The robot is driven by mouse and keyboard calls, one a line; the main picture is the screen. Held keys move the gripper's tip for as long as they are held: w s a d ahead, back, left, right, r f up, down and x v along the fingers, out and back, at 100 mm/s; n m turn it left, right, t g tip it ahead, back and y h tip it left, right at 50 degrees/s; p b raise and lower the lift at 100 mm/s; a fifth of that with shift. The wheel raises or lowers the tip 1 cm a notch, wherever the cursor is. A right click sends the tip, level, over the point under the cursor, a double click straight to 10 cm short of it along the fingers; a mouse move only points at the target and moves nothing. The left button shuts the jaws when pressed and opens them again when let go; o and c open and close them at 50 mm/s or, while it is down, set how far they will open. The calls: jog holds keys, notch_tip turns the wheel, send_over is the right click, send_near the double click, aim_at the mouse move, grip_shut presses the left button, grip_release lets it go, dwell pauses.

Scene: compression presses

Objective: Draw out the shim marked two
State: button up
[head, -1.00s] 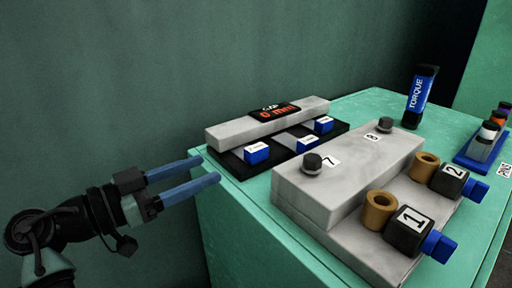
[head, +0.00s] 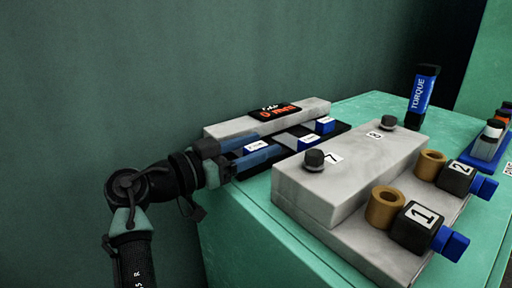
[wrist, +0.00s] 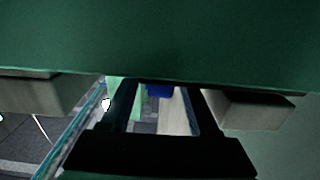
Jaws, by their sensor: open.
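Several blue shim ends with small white labels stick out of the low black and grey press at the back in the head view; their marks are too small to read. My gripper (head: 272,148) is open, its two fingers on either side of the leftmost shim end (head: 256,147). Another blue shim end (head: 308,143) and a third (head: 325,125) lie further right. In the wrist view, a blue piece (wrist: 159,90) shows between the fingertips of my gripper (wrist: 158,102). I cannot tell whether the fingers touch it.
A nearer grey press (head: 345,175) has knobs and black blocks marked 1 (head: 415,228) and 2 (head: 456,178), with blue ends. A display reading 0 mm (head: 275,111) tops the back press. A TORQUE tube (head: 421,95) stands behind. The green bench's left edge is below my gripper.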

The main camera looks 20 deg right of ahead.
grip_shut()
dwell(1.4)
